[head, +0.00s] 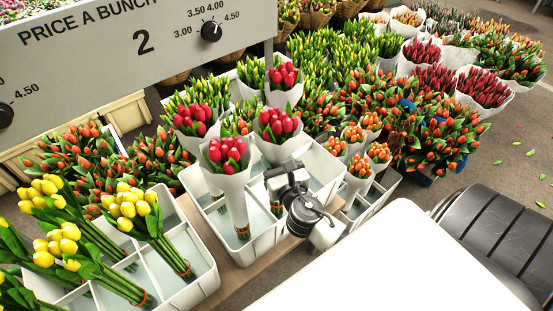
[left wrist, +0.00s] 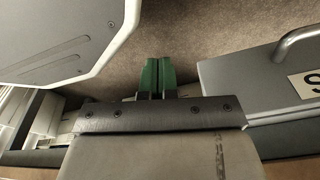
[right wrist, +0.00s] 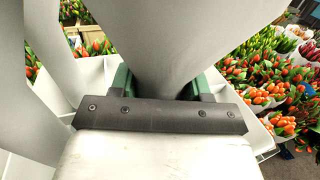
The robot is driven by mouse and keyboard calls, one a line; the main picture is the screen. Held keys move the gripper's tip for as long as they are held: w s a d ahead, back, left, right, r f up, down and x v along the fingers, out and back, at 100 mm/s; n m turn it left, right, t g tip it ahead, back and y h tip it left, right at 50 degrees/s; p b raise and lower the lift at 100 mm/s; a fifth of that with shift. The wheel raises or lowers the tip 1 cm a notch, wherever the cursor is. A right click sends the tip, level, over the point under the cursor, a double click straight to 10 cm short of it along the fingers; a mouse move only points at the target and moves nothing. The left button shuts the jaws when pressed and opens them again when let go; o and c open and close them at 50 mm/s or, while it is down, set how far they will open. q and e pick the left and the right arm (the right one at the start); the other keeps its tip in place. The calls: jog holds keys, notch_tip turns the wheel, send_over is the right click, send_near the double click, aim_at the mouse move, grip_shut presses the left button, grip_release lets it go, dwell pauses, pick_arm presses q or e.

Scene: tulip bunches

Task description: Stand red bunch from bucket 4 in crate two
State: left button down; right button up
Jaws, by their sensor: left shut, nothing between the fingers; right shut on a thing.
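Several red tulip bunches in white paper cones stand in a white divided crate (head: 215,208) in the middle of the head view. My right gripper (head: 282,180) is at this crate, shut around the paper cone of a red bunch (head: 276,124). That cone (right wrist: 175,40) fills the middle of the right wrist view. Its stems reach down into the crate; whether they touch the bottom I cannot tell. Another red bunch (head: 228,154) stands just left of it. My left gripper (left wrist: 158,78) is shut and empty, away from the flowers. No crate or bucket numbers are readable.
A divided crate (head: 207,284) with yellow bunches is at the left, and one with small orange bunches (head: 358,168) at the right. A grey price panel (head: 100,60) marked 2, with dials, stands at the upper left. Dense tulips fill the back.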

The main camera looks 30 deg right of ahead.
jog(key=shift+f, duration=0.1)
jog(key=o, duration=1.2)
pick_arm(q)
jog(key=shift+w+a+r, duration=0.15)
pick_arm(e)
jog(key=o, duration=0.4)
